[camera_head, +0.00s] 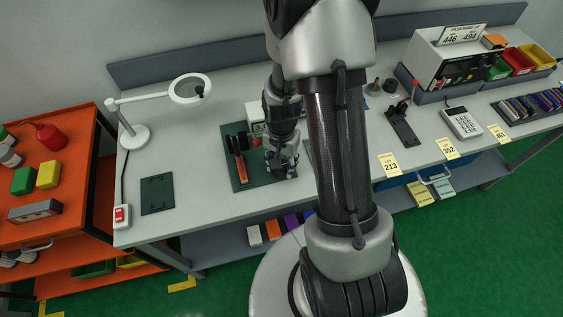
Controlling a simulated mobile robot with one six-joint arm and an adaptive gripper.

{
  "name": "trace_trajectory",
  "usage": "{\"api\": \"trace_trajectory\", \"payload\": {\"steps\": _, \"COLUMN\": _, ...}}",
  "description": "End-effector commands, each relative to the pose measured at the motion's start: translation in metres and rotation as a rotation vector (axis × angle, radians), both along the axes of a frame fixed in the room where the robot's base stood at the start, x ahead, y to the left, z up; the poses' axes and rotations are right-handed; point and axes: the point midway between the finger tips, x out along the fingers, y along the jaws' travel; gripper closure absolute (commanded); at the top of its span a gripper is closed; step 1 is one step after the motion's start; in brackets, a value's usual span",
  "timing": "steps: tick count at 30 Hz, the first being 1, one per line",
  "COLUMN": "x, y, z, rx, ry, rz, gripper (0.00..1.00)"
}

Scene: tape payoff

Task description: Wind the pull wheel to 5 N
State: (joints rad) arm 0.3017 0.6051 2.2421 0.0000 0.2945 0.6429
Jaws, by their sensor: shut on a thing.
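My gripper (283,168) points down over the right part of a dark green mat (262,181) on the grey bench. It is shut on a small part there that looks to be the pull wheel. The fingers hide nearly all of that part, so its turn cannot be read. A white instrument box (255,112) stands at the back of the mat, partly behind my wrist. No force reading can be made out. A red knob (256,142) shows just left of the gripper. Dark tools with an orange-red handle (243,174) lie on the mat's left side.
A magnifier lamp (135,136) and a dark plate (157,194) stand left on the bench, with a red switch (121,215). An orange cart (50,170) adjoins. Right are a black lever fixture (403,126), a calculator-like device (461,122) and a test box (440,62).

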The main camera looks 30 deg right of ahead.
Motion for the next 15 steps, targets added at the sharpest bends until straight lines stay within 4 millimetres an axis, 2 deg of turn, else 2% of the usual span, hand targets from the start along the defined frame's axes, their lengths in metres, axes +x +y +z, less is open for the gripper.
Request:
{"api": "trace_trajectory", "payload": {"steps": 7, "x": 0.0001, "y": 0.0001, "z": 0.0001, "rx": 0.0, "ry": 0.0, "rz": 0.001, "gripper": 0.83}}
{"api": "trace_trajectory", "payload": {"steps": 8, "x": 0.0001, "y": 0.0001, "z": 0.0001, "rx": 0.0, "ry": 0.0, "rz": 0.001, "gripper": 0.58}}
{"api": "trace_trajectory", "payload": {"steps": 15, "x": 0.0001, "y": 0.0, "z": 0.0, "rx": 0.0, "ry": 0.0, "rz": 0.001, "gripper": 0.42}}
